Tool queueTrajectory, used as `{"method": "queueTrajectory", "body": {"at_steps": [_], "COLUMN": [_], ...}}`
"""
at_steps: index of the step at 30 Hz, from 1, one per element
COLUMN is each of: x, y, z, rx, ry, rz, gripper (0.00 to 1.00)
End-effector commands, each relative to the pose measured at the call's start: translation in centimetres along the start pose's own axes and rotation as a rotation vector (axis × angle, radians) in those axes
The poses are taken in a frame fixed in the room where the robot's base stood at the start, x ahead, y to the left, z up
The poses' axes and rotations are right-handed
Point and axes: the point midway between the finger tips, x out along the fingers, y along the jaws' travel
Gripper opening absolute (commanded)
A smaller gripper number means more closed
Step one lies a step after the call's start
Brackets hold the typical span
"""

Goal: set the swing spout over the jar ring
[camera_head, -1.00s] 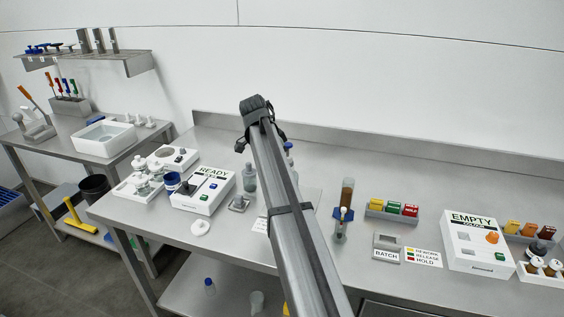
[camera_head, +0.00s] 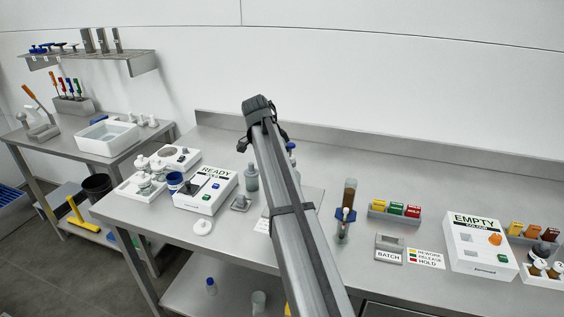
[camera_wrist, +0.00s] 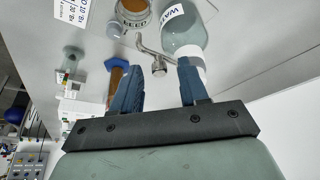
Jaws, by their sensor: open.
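In the wrist view my gripper (camera_wrist: 160,88) is open, its two blue fingers apart with nothing held between them. A thin bent metal spout (camera_wrist: 150,47) with a small metal knob (camera_wrist: 159,67) shows just beyond the fingertips, beside a grey-green vessel (camera_wrist: 184,32) with a white label. A round ring-shaped fitting (camera_wrist: 133,16) with lettering and an amber centre lies beside the spout; I cannot tell whether it is the jar ring. In the head view my arm hides the gripper and most of this station.
A READY box (camera_head: 207,189) stands left of my arm and an EMPTY box (camera_head: 480,242) far right. An amber tube in a blue holder (camera_head: 347,205) stands just right of my arm.

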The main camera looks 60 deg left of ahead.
Motion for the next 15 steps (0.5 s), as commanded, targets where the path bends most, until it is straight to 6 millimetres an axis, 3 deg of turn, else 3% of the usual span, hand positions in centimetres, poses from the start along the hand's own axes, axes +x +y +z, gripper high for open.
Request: {"method": "queueTrajectory", "body": {"at_steps": [8, 15], "x": [-2.1, -6.7], "y": [-0.1, -0.1], "z": [0.0, 0.0], "rx": [0.000, 0.000], "ry": [0.000, 0.001], "rz": [-0.001, -0.002], "gripper": [0.44, 0.44]}}
